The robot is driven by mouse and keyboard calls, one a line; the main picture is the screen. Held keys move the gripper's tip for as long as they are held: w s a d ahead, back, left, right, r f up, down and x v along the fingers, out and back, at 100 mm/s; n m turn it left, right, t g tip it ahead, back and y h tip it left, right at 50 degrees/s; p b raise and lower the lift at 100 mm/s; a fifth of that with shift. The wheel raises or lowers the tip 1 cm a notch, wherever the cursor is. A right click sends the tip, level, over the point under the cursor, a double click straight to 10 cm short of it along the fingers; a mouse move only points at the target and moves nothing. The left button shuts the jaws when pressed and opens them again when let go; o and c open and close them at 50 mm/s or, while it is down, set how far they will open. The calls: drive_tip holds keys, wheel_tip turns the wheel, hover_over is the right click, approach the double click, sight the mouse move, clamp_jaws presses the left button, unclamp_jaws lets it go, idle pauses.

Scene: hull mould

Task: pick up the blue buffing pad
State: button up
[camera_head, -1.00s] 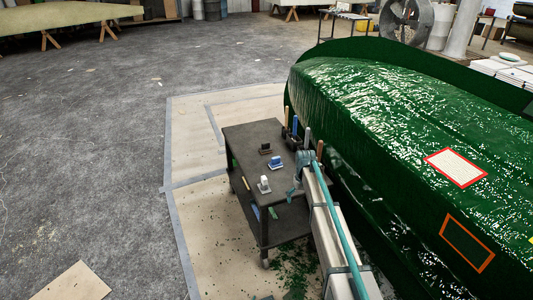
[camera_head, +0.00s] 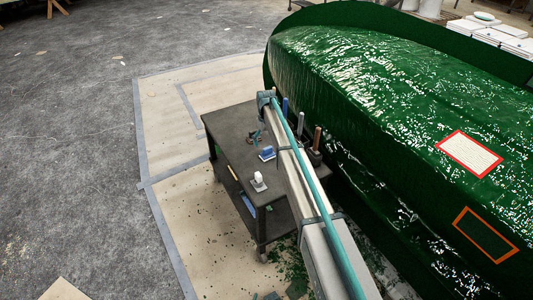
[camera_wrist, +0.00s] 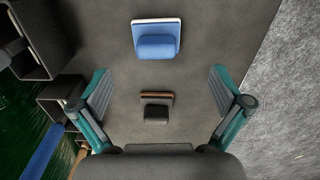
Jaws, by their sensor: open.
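The blue buffing pad (camera_head: 267,153) sits on the dark cart top, beside my arm in the head view. In the wrist view the blue pad (camera_wrist: 156,42) has a blue grip on a white base and lies ahead of my gripper, at the top middle. My gripper (camera_wrist: 161,98) is open and empty above the cart, its fingers spread wide. A black-handled tool with a brown edge (camera_wrist: 156,107) lies between and below the fingers in the wrist view. The gripper's fingers are small and partly hidden by my arm in the head view.
A white-handled tool (camera_head: 258,181) stands near the front edge of the cart (camera_head: 226,128). Dark holders with upright handles (camera_head: 316,143) line the cart's hull side. The green hull (camera_head: 380,100) rises close on the right. Open floor lies left.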

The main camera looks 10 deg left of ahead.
sight(267, 152)
wheel_tip(267, 152, down, 2)
drive_tip(key=shift+f, duration=0.25)
drive_tip(key=shift+d+f+p, duration=0.15)
drive_tip(key=shift+f+p, duration=0.25)
drive_tip(key=shift+f, duration=1.05)
drive_tip(key=shift+d+f+p, duration=0.15)
drive_tip(key=shift+f+p, duration=0.2)
drive_tip(key=shift+f, duration=1.05)
drive_tip(key=shift+c, duration=0.3)
drive_tip(key=c, duration=1.1)
drive_tip(key=shift+c, duration=0.3)
drive_tip(key=shift+r, duration=0.1)
